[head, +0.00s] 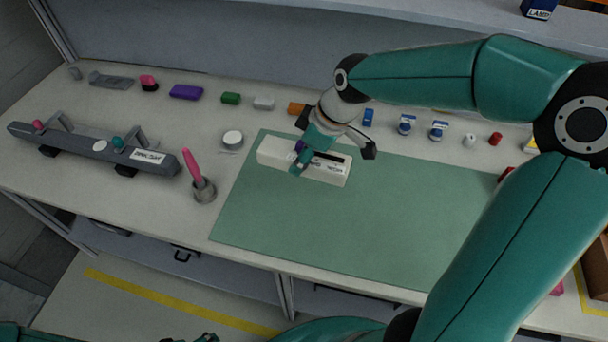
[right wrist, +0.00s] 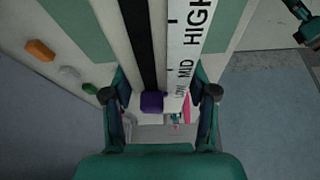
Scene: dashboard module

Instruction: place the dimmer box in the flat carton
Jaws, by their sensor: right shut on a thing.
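The dimmer box (head: 272,153) is a long white box with a black slot, a purple slider and a LOW–MID–HIGH label. It is over the left part of the green mat (head: 400,215); whether it touches the mat is unclear. My right gripper (head: 325,155) straddles the box and is shut on it. In the right wrist view the fingers (right wrist: 160,97) are on both sides of the box (right wrist: 185,45), by the purple slider. A brown carton (head: 597,268) shows only partly at the right edge; I cannot tell if it is flat. A teal and dark piece (right wrist: 305,22), possibly my left gripper, shows at the right wrist view's edge.
A grey bar module (head: 85,148) and a cup with a pink-handled tool (head: 203,190) stand left of the mat. Small coloured blocks, including a purple one (head: 186,92) and a green one (head: 230,98), line the back. The mat's middle is clear.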

